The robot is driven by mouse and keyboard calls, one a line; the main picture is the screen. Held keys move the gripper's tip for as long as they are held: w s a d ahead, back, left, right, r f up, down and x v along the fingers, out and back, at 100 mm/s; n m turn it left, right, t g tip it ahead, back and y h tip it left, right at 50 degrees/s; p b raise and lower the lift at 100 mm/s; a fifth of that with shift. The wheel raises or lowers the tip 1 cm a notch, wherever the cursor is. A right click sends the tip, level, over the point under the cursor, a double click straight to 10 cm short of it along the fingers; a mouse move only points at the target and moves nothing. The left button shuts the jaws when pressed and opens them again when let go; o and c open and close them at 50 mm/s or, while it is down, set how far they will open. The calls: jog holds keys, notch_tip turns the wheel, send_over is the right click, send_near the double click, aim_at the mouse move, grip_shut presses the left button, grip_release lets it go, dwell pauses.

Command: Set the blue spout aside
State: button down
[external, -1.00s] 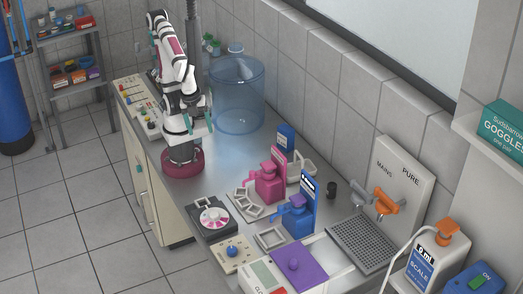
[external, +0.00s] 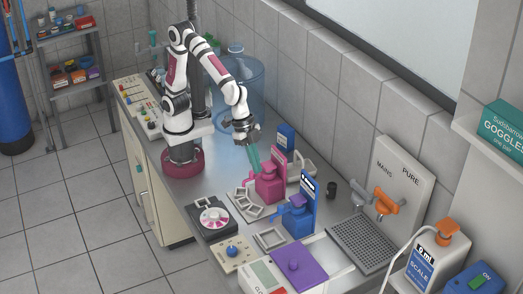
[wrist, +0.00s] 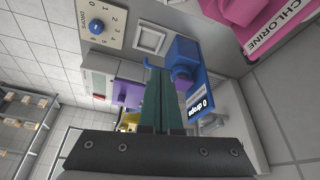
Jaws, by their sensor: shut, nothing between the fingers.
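The blue dispenser (external: 299,225) stands on the bench behind a small white square frame, with a blue spout (external: 282,211) jutting out to the left at its top. It also shows in the wrist view (wrist: 184,62), partly behind my fingers, with a "0 drops" label on its back panel. My gripper (external: 257,168) has teal fingers pointing down, just above and behind the pink dispenser (external: 268,187). The fingers are shut and empty, apart from the blue spout. Whether they touch the pink dispenser cannot be told.
A drain grate (external: 362,243) and orange tap (external: 386,202) are to the right. A large clear blue tank (external: 255,85) stands behind my arm. Bare bench shows near my base (external: 215,178).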

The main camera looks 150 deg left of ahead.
aim_at(287, 210)
jog(key=w+a+f, duration=0.2)
jog(key=w+f, duration=0.5)
jog(key=f, duration=0.2)
jog(key=shift+w+f, duration=0.15)
jog(key=shift+w, duration=0.05)
